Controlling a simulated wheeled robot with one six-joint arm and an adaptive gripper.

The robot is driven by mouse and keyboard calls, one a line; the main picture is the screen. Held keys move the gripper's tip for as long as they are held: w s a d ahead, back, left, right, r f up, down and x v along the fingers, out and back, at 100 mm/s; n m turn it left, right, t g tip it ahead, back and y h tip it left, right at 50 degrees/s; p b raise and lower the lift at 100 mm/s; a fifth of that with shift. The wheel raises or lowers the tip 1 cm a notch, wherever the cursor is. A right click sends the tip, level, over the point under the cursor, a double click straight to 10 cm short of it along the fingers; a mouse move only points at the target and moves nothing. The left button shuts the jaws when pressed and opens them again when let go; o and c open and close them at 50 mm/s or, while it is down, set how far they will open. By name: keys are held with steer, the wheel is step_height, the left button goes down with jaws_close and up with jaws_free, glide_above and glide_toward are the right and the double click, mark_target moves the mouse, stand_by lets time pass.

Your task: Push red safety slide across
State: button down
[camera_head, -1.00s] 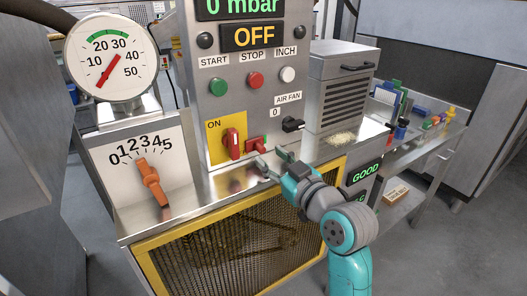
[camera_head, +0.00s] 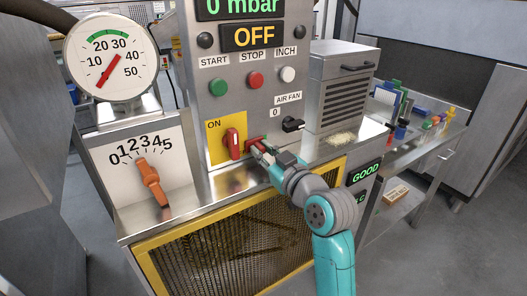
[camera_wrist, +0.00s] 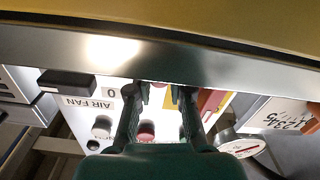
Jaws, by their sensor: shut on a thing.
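The red safety slide (camera_head: 251,141) sits low on the grey control panel, just right of the yellow ON plate (camera_head: 213,130). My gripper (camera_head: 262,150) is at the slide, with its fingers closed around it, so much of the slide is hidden. In the wrist view, which is upside down, my gripper (camera_wrist: 157,92) has a finger on each side of a small red part of the slide (camera_wrist: 158,84). A red rotary handle (camera_head: 232,143) stands upright on the ON plate, close to the left of my gripper.
The black AIR FAN knob (camera_head: 292,125) is to the right of the slide. START (camera_head: 218,86), STOP (camera_head: 255,80) and INCH (camera_head: 287,74) buttons are above. An orange lever (camera_head: 153,183) is on the left dial. The steel ledge (camera_head: 225,183) in front is clear.

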steer(key=shift+s+a, duration=0.75)
steer(key=shift+a, duration=0.35)
steer(key=c, duration=1.1)
jaws_free()
steer(key=shift+o, duration=0.2)
